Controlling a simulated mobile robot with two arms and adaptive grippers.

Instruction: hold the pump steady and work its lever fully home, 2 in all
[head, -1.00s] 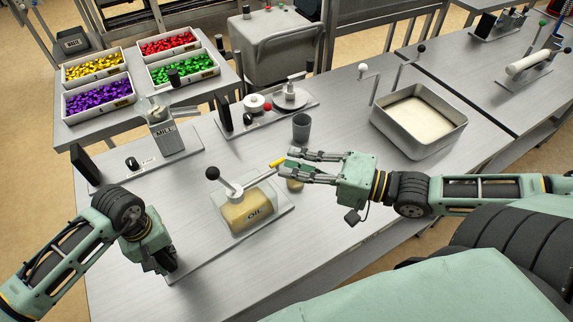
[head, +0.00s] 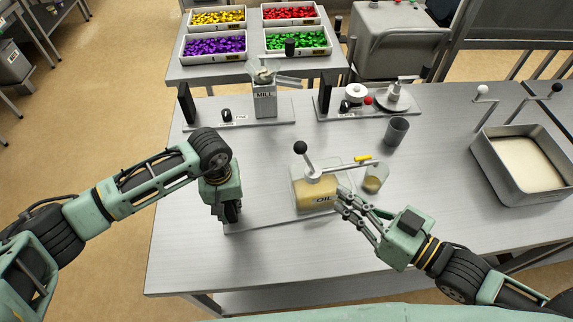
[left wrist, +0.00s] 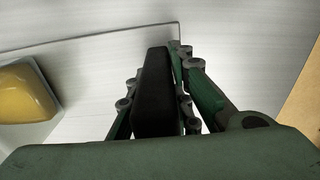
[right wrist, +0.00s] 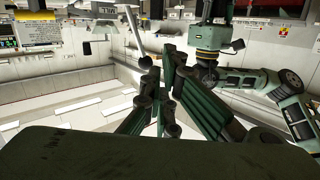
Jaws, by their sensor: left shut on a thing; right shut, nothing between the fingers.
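The oil pump is a yellow tank (head: 312,196) marked OIL on a grey base plate (head: 262,222). Its lever (head: 306,160) has a black ball knob and stands up, tilted left. My left gripper (head: 230,212) is shut on a black upright block at the plate's left end; the left wrist view shows the block (left wrist: 152,95) between the fingers, with the tank (left wrist: 25,92) at left. My right gripper (head: 343,196) is shut and empty, close to the tank's right side; I cannot tell if it touches. A clear cup (head: 375,181) stands below the yellow-tipped spout (head: 345,163).
A grey cup (head: 396,131) stands behind the pump. The mill (head: 264,104) and another plate-mounted device (head: 391,99) stand further back. A metal basin (head: 490,165) is at right. Bare table lies in front of the pump.

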